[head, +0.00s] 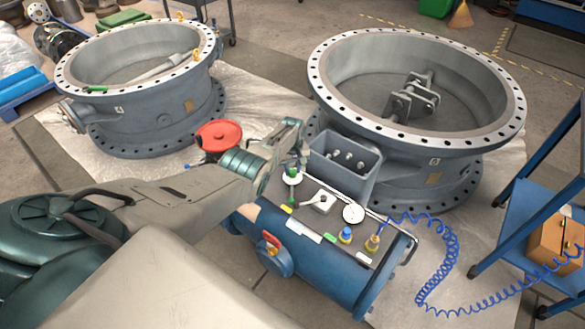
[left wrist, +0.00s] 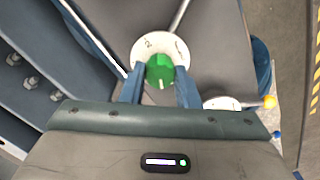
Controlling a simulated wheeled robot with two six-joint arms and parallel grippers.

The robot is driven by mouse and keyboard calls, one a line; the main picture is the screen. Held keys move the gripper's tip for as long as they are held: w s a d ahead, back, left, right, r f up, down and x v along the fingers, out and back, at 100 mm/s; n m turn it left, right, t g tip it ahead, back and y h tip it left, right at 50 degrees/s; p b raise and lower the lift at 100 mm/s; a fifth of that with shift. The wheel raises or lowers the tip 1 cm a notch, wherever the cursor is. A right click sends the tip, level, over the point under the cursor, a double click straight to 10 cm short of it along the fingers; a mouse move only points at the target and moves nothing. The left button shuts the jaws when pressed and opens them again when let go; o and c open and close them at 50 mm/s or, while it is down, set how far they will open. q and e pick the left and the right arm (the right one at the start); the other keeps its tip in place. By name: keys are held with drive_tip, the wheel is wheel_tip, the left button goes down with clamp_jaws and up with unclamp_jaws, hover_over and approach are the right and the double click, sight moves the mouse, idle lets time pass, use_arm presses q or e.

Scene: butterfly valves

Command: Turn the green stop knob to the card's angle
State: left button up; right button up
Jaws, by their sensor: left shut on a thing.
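The green stop knob (left wrist: 160,68) sits on a round white dial (left wrist: 150,43) with small dark marks. A short pale line on the knob points toward the bottom of the left wrist view. My left gripper (left wrist: 160,88) has its two blue fingers on either side of the knob and is shut on it. In the head view my left gripper (head: 292,160) reaches down over the knob, mostly hiding it; the white dial (head: 292,177) shows below. A white card-like plate (head: 303,230) lies on the blue panel, but I cannot read any angle on it. My right gripper is not in view.
A white lever plate (head: 318,200), a round gauge (head: 353,213) and coloured knobs stand close by on the blue unit (head: 325,270). A grey bin (head: 345,165), a red handwheel (head: 218,135) and two large valve bodies surround it.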

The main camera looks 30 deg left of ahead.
sight(293, 170)
use_arm(q)
drive_tip(key=shift+n, duration=2)
drive_tip(key=o, duration=1)
drive_tip(key=shift+r+p, duration=2.05)
drive_tip(key=shift+r, duration=3.35)
